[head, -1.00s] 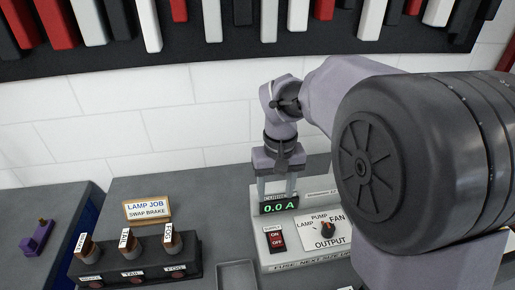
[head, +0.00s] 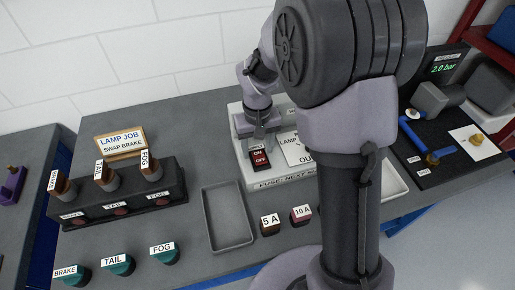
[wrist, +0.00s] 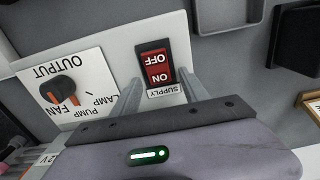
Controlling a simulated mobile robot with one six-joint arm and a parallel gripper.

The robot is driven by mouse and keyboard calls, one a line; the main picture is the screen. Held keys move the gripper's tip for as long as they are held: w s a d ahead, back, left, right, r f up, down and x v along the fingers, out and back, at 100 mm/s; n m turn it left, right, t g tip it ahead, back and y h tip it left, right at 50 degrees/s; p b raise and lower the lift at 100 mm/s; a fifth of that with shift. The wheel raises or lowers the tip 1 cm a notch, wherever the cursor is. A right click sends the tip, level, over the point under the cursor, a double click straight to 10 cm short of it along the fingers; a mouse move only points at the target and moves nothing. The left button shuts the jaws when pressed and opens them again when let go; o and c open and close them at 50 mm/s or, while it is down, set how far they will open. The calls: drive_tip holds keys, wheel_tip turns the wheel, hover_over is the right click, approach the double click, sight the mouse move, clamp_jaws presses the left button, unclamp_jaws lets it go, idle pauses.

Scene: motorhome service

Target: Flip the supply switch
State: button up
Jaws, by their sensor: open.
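The supply switch (head: 260,159) is a red rocker marked ON and OFF in a black frame on the white supply panel (head: 277,178). It shows large in the wrist view (wrist: 157,67), upside down, with the SUPPLY label below it. My gripper (head: 259,138) is over the panel, close to the switch. In the wrist view the fingers (wrist: 158,88) are apart, one on each side of the switch's ON end, with nothing between them. I cannot tell whether they touch the panel. My arm hides the output dial in the head view; the dial (wrist: 60,89) shows in the wrist view.
An empty grey tray (head: 228,218) lies left of the panel. Fuses marked 5 A (head: 270,227) and 10 A (head: 301,216) are in front. A pressure display (head: 443,67) is at right.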

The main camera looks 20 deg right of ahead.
drive_tip(key=shift+c, duration=0.4)
clamp_jaws()
drive_tip(key=t+b, duration=0.1)
drive_tip(key=b, duration=0.2)
drive_tip(key=shift+f, duration=0.3)
drive_tip(key=shift+s+t+b, duration=0.2)
drive_tip(key=shift+t+b, duration=0.4)
drive_tip(key=shift+b, duration=0.65)
drive_tip(key=b, duration=0.1)
drive_tip(key=t+b, duration=0.1)
drive_tip(key=shift+s+r+b, duration=0.25)
drive_tip(key=shift+s+b, duration=0.05)
drive_tip(key=shift+b, duration=0.1)
drive_tip(key=shift+s+r+t+b, duration=0.1)
drive_tip(key=shift+r+t+b, duration=0.2)
drive_tip(key=shift+t, duration=0.2)
drive_tip(key=shift+o, duration=0.4)
unclamp_jaws()
